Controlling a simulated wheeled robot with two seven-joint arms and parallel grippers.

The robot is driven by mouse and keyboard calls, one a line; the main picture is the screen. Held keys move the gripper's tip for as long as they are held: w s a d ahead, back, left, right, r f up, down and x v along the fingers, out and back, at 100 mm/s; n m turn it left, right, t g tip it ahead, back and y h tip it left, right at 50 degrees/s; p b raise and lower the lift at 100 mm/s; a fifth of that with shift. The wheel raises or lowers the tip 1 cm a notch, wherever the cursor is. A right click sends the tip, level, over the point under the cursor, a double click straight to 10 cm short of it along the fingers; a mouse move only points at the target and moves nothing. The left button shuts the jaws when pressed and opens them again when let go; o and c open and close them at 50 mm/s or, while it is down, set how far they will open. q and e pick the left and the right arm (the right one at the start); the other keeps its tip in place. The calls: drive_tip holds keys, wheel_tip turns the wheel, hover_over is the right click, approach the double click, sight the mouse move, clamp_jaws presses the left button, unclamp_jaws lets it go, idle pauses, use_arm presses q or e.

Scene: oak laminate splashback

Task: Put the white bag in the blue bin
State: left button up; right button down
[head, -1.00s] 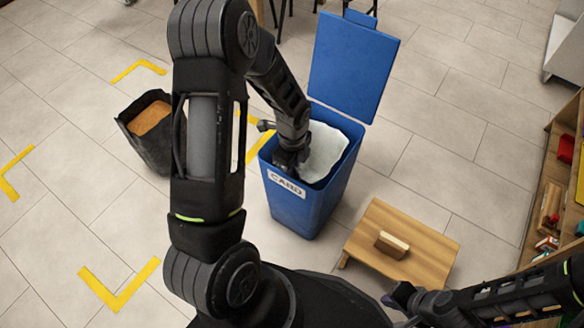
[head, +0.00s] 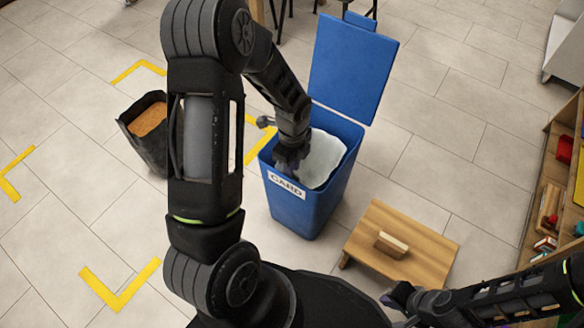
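The blue bin (head: 297,208) stands on the floor in the middle of the head view, with its lid (head: 350,68) swung up and a CARD label on its front. The white bag (head: 324,158) is inside the bin's mouth, toward the right side, below the rim. My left gripper (head: 291,160) is at the bin's front left rim, beside the bag. Its fingers are dark and partly hidden, so I cannot tell whether they are open or touch the bag. My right gripper (head: 400,297) is low at the right, away from the bin, its fingers unclear.
A black container (head: 152,155) with brown contents stands left of the bin. A small wooden stool (head: 430,258) with a block on top is at the front right. A wooden shelf (head: 532,218) lines the right edge. Yellow corner marks lie on the tiled floor at left.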

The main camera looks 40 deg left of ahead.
use_arm(q)
wheel_tip(320, 180, up, 11)
drive_tip(key=p, duration=0.2)
drive_tip(key=shift+f+p, duration=0.2)
drive_tip(key=shift+p, duration=0.15)
